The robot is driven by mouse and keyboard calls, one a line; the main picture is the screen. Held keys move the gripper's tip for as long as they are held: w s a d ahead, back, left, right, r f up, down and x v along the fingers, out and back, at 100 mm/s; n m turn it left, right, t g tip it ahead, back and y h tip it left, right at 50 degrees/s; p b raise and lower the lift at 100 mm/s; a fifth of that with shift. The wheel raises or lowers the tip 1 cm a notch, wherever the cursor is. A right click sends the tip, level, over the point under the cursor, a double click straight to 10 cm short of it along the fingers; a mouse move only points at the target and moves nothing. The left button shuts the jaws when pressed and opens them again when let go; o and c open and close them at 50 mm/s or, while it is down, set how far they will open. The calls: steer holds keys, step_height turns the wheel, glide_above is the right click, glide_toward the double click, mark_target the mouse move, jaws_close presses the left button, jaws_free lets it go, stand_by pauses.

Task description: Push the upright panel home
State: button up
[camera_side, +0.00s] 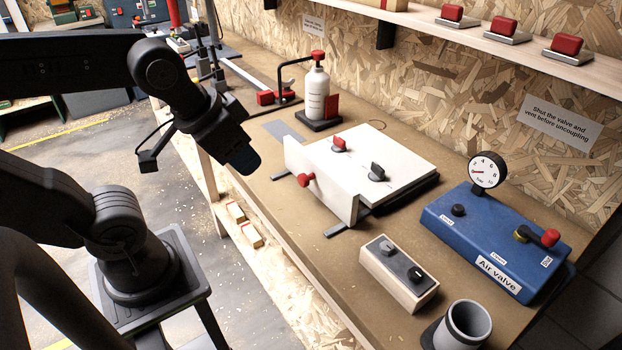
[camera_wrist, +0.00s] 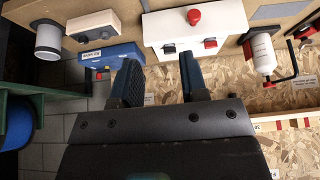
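The upright panel (camera_side: 330,189) is a white board standing on edge at the front of a low white box (camera_side: 385,156) on the bench. A red knob (camera_side: 306,180) sticks out of its outer face. In the wrist view the panel (camera_wrist: 222,22) and its red knob (camera_wrist: 194,16) show upside down beyond my fingers. I cannot tell how wide any gap between panel and box is. My gripper (camera_side: 243,160) is in the air left of the panel, apart from it. In the wrist view its two fingers (camera_wrist: 160,75) are spread with nothing between them.
A blue air valve box (camera_side: 490,235) with a gauge stands on the right. A wooden switch box (camera_side: 398,272) and a grey cup (camera_side: 465,325) are nearer the front. A white bottle (camera_side: 316,95) stands behind the panel's left end. The space between gripper and panel looks clear.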

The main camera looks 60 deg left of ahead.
steer(key=shift+o, duration=0.8)
steer(key=shift+w+r, duration=0.1)
steer(key=shift+o, duration=0.8)
steer(key=w+a+g, duration=0.2)
steer(key=w, duration=0.5)
steer(key=shift+a+r+g, duration=0.25)
steer(key=shift+g, duration=0.05)
steer(key=g, duration=0.3)
glide_toward(303, 175)
step_height(303, 175, down, 10)
steer(key=shift+f, duration=0.15)
jaws_close()
